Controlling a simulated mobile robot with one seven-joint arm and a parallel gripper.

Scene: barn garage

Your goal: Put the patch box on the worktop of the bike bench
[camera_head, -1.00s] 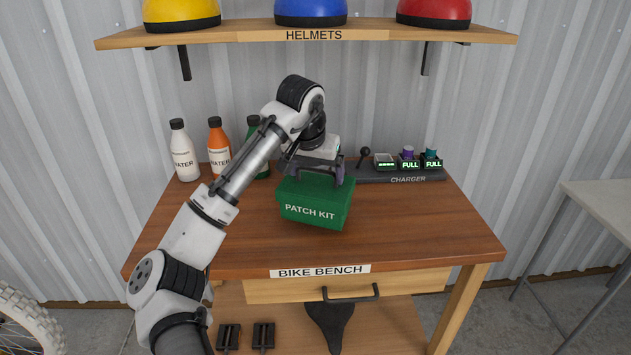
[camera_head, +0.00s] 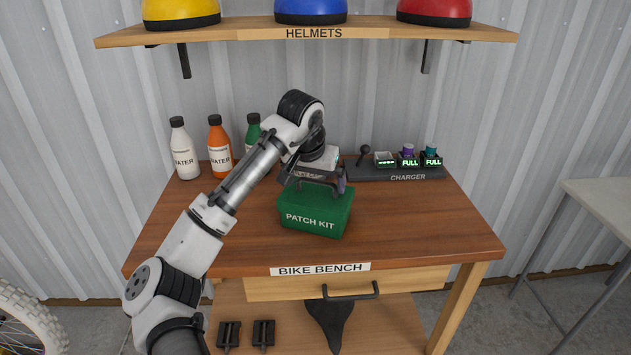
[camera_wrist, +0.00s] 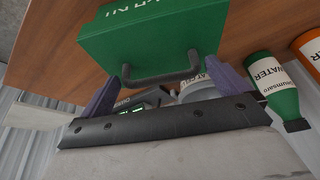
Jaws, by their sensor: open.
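The green patch box (camera_head: 313,212), labelled PATCH KIT, stands upright on the brown worktop (camera_head: 400,228) of the bike bench, around its middle. Its dark handle is on top and shows in the wrist view (camera_wrist: 165,78). My gripper (camera_head: 320,184) is just above the box, with its jaws open. In the wrist view, one purple finger is on each side of the handle (camera_wrist: 168,68). The near finger hides part of the handle in the head view, and I cannot tell whether a finger touches it.
White (camera_head: 183,152), orange (camera_head: 219,148) and green (camera_head: 253,130) bottles stand at the back left of the worktop. A charger (camera_head: 405,173) stands at the back right. A helmet shelf (camera_head: 240,38) hangs above. The worktop's front right is clear.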

